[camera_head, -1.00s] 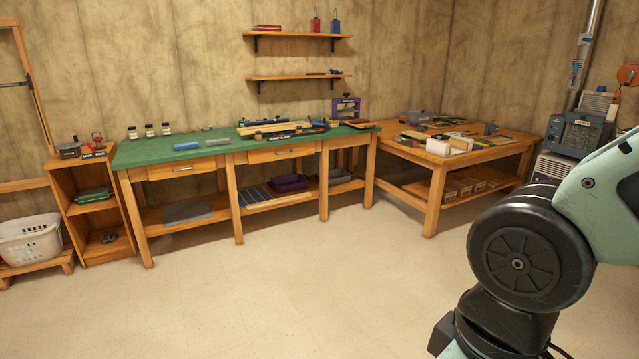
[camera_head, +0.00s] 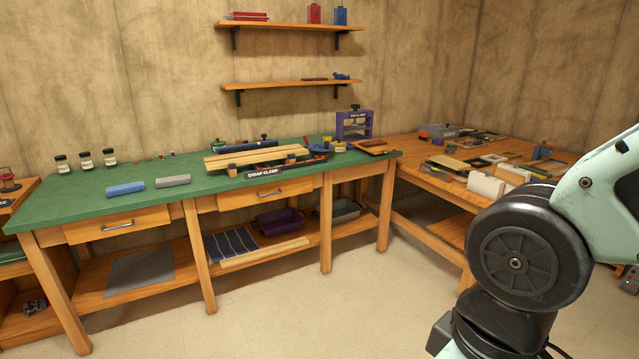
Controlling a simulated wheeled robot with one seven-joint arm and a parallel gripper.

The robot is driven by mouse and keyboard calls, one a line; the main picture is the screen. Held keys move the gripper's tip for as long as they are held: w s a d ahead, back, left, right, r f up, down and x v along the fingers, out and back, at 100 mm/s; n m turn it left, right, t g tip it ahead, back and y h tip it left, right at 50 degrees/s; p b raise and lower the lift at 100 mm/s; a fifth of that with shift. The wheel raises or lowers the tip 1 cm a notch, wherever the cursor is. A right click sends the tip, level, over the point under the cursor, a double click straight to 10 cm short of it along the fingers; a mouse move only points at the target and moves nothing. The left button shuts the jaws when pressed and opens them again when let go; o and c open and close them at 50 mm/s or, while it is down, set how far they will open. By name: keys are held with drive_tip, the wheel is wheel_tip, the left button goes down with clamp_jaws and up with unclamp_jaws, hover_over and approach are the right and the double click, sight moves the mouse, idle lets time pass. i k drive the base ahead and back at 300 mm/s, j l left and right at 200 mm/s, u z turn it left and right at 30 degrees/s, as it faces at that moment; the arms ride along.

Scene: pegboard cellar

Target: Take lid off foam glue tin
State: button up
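I cannot pick out the foam glue tin for certain, as no label is readable at this distance. A small yellowish round container (camera_head: 340,147) stands on the green bench, left of the purple clamp frame, and may be a tin. Only part of my arm shows, at the right edge. My gripper is outside the view.
A second wooden table (camera_head: 412,149) with many items stands right. Two wall shelves hang above. The floor in front is clear.

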sight(338, 142)
drive_tip(key=i, duration=1.9)
drive_tip(key=i+u, duration=0.1)
drive_tip(key=i, duration=0.85)
drive_tip(key=i+l, duration=0.15)
drive_tip(key=i, duration=0.8)
drive_tip(key=i+l, duration=0.1)
drive_tip(key=i, duration=0.9)
drive_tip(key=j+u, duration=0.05)
